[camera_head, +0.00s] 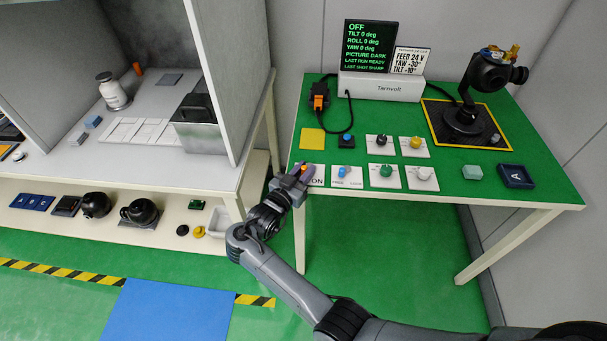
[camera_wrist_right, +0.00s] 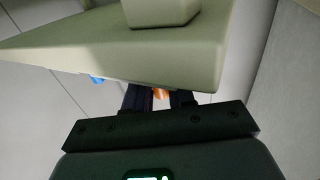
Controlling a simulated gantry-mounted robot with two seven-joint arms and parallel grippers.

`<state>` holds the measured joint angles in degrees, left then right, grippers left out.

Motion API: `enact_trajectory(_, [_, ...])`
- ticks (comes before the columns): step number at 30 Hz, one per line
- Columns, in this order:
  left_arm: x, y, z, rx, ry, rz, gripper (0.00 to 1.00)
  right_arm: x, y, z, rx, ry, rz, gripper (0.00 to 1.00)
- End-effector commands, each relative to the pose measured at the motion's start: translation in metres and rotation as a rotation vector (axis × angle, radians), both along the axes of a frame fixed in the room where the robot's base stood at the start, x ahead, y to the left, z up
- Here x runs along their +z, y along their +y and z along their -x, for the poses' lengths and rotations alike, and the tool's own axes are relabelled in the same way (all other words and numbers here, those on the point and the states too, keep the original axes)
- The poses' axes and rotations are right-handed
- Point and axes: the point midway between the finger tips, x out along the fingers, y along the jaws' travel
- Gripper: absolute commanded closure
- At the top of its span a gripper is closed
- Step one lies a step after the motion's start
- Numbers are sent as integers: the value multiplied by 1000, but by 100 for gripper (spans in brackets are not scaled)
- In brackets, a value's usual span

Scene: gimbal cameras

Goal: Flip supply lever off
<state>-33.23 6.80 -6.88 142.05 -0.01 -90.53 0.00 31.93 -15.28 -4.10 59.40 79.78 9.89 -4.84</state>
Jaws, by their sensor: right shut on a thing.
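The supply lever seems to be the small orange-tipped part (camera_head: 304,168) on a white plate (camera_head: 318,182) marked "ON" at the table's front left corner. My right gripper (camera_head: 299,172) reaches this plate from the front and covers much of it. In the right wrist view an orange piece (camera_wrist_right: 160,93) shows between the two dark fingers (camera_wrist_right: 159,98), which are shut on it. The lever's exact tilt is hidden. The display (camera_head: 368,46) reads OFF, with tilt, roll and yaw at 0 deg. My left gripper is not in view.
Right of the lever stand a blue switch (camera_head: 342,172), a green knob (camera_head: 386,170) and a white knob (camera_head: 424,173). Behind them are a yellow pad (camera_head: 312,139) and other knobs. A black gimbal camera (camera_head: 490,75) stands back right. A pale beige edge (camera_wrist_right: 130,60) fills much of the wrist view.

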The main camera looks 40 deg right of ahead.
Motion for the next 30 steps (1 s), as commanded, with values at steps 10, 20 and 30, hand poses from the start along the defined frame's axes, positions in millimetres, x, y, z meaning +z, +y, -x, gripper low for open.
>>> enact_trajectory(10, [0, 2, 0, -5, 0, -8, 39, 2, -3, 3, -15, -3, 4, 100])
enact_trajectory(20, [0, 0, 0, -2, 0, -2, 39, 2, -2, 2, -10, -2, 2, 60])
enact_trajectory(30, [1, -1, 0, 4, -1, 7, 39, 1, -1, 1, -6, -2, 1, 60])
